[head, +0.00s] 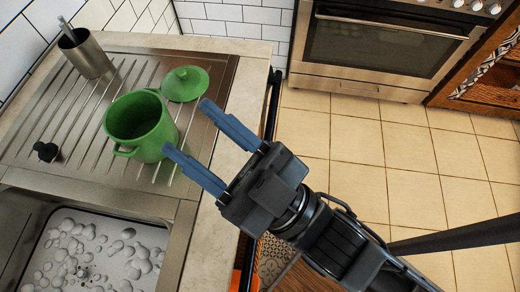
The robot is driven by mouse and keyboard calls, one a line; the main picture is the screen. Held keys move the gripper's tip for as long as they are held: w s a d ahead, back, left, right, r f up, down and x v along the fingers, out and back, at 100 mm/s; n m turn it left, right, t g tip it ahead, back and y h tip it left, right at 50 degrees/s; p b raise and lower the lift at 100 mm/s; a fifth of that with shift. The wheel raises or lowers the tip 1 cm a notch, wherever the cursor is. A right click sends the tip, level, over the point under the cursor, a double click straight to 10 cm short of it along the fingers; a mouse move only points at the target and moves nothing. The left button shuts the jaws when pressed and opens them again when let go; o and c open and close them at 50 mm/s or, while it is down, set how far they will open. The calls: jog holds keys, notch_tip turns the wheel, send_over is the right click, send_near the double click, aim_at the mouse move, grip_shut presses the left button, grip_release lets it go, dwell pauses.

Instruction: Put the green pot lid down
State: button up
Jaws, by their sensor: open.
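The green pot lid (186,84) lies on the ribbed metal drainboard, knob up, just behind and right of the green pot. The green pot (139,125) stands upright and uncovered on the drainboard, with its inside visible. My gripper (185,126) is open and empty. Its two blue fingers point left toward the pot and lid from the counter's right edge. One fingertip is near the pot's right side, the other is near the front right of the lid. In this view I cannot tell whether the fingers touch either one.
A metal utensil cup (85,54) stands at the back left of the drainboard (75,112). A small black object (46,151) lies left of the pot. A sink (90,250) with foam is in front. An oven (385,45) stands across open tiled floor.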

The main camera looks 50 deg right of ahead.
jog(key=s+d+f+m+g+h, duration=0.2)
jog(key=s+d+f+g, duration=0.2)
jog(key=s, duration=0.4)
jog(key=s+d+f+m+g+h, duration=0.3)
jog(key=s+d+f+g, duration=0.2)
jog(key=s+d+f, duration=0.2)
jog(key=shift+s+d, duration=0.5)
jog(key=shift+s, duration=0.15)
